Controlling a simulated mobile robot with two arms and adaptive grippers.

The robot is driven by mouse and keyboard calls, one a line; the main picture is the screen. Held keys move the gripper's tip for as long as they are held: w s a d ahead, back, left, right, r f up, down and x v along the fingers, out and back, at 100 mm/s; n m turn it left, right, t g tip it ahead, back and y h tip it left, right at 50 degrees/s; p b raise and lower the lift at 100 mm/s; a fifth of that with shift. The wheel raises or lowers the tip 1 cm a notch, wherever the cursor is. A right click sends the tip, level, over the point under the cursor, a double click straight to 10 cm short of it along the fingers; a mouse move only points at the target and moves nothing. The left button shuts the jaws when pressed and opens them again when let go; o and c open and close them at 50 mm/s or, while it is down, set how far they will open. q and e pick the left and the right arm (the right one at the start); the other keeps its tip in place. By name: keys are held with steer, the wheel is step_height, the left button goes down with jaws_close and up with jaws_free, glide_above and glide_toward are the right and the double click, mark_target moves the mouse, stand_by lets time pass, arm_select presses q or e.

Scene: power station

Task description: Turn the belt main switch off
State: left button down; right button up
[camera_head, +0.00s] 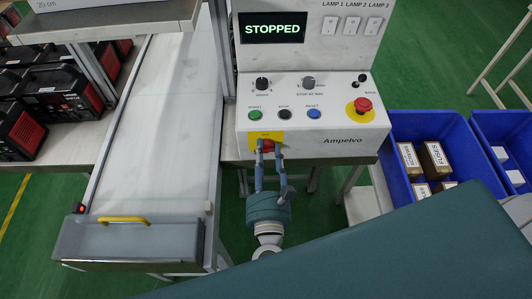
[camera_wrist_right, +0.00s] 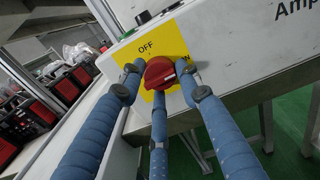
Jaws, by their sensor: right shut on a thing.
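The belt main switch is a red knob (camera_head: 268,146) on a yellow plate (camera_head: 256,135) at the lower left of the control panel's front face. My right gripper (camera_head: 269,152) comes up from below, its blue fingers closed around the knob. In the right wrist view the red knob (camera_wrist_right: 160,73) sits between the three fingertips (camera_wrist_right: 158,82), with "OFF" printed on the yellow plate above it. I cannot tell the knob's exact angle. The display (camera_head: 271,28) reads "STOPPED". My left gripper is not in view.
The control panel (camera_head: 350,139) has green, black and blue buttons, two dials and a red emergency button (camera_head: 363,104). A conveyor belt (camera_head: 160,120) runs along the left, with a yellow handle (camera_head: 123,220) at its near end. Blue crates with boxes (camera_head: 408,130) stand at right.

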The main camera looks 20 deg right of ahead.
steer(key=shift+f+n, duration=0.1)
steer(key=shift+n, duration=0.2)
steer(key=n+p, duration=0.4)
steer(key=n, duration=0.4)
steer(key=shift+s+d, duration=0.1)
steer(key=n+p, duration=0.2)
steer(key=n, duration=0.2)
steer(key=shift+n, duration=0.3)
steer(key=n+p, duration=0.2)
steer(key=n, duration=0.2)
steer(key=shift+d+n, duration=0.1)
steer(key=shift+n, duration=0.2)
steer(key=o, duration=1.1)
steer(key=shift+o, duration=0.2)
